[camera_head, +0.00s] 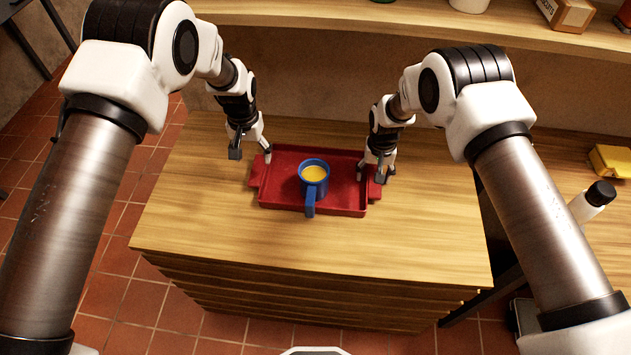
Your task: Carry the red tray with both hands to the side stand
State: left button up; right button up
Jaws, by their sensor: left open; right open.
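The red tray (337,204) lies flat on the wooden counter, with a handle at its left end and one at its right end. My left gripper (252,153) is open at the tray's far left corner, by the left handle. My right gripper (373,173) is open at the tray's right end, by the right handle, and partly hides it. I cannot tell whether either gripper touches the tray.
The wooden counter (215,215) is bare around the tray. A raised shelf (400,20) runs behind it with a box (567,14). At the right, a lower wooden surface holds a yellow item (610,160) and a dark-capped white bottle (592,200). Red tiles (110,290) cover the floor.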

jog(key=shift+r, duration=0.15)
pick_arm(q)
notch_tip(320, 180, up, 3)
jog(key=shift+r, duration=0.1)
pick_arm(e)
notch_tip(320, 180, up, 12)
jog(key=shift+f, duration=0.25)
